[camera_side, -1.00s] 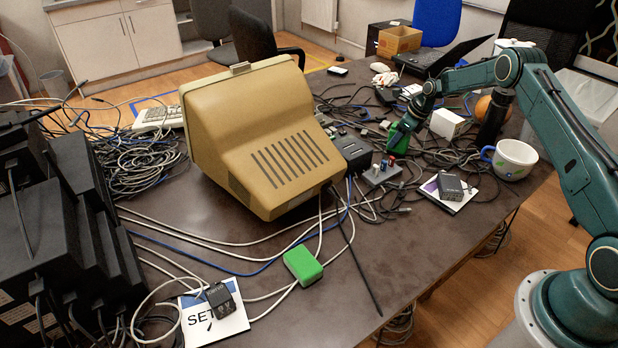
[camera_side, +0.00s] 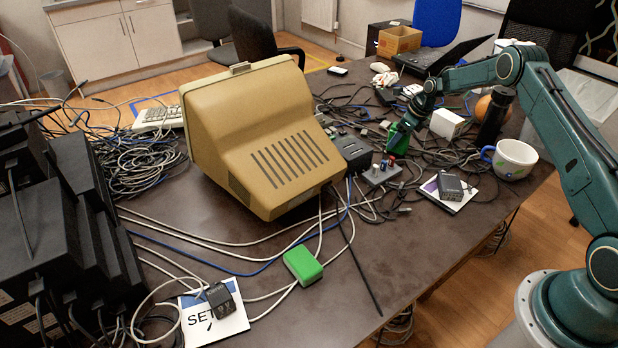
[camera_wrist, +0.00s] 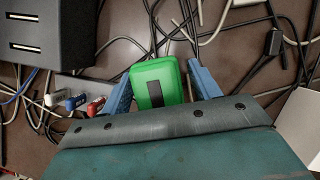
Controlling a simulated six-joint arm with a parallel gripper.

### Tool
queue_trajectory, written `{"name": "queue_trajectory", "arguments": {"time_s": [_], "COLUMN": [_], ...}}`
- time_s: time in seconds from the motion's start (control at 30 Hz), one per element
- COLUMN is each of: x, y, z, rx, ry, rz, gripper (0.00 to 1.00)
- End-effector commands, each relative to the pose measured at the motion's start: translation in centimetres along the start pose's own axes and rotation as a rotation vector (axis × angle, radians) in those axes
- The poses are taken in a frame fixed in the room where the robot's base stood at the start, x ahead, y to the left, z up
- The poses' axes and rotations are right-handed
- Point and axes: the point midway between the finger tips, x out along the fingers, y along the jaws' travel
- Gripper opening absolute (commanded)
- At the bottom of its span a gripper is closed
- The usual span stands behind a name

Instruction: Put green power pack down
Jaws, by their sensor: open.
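A green power pack (camera_wrist: 168,91) with a dark stripe sits between the two blue fingers of my gripper (camera_wrist: 157,72) in the wrist view. The fingers are open, with a narrow gap on each side of the pack. A second green block (camera_side: 303,266) lies near the front of the table, far from my gripper.
A black box (camera_side: 352,152) and a grey block with colored plugs (camera_side: 382,173) stand close left of my gripper. A white box (camera_side: 447,123), a dark cylinder (camera_side: 492,117) and a white mug (camera_side: 514,159) stand to the right. A beige monitor (camera_side: 255,130) fills the middle. Loose cables surround the pack.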

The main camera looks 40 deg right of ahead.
Motion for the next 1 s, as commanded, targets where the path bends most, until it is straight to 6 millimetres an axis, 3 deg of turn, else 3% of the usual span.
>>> {"name": "queue_trajectory", "arguments": {"time_s": [0.27,0.7,1.0], "x": [-2.9,-9.5,-11.5], "y": [-0.1,-0.1,0.0], "z": [0.0,0.0,0.0], "rx": [0.0,0.001,0.0], "ry": [-0.001,-0.001,-0.001], "rz": [-0.002,-0.002,0.0], "gripper": [0.62,0.62,0.62]}}
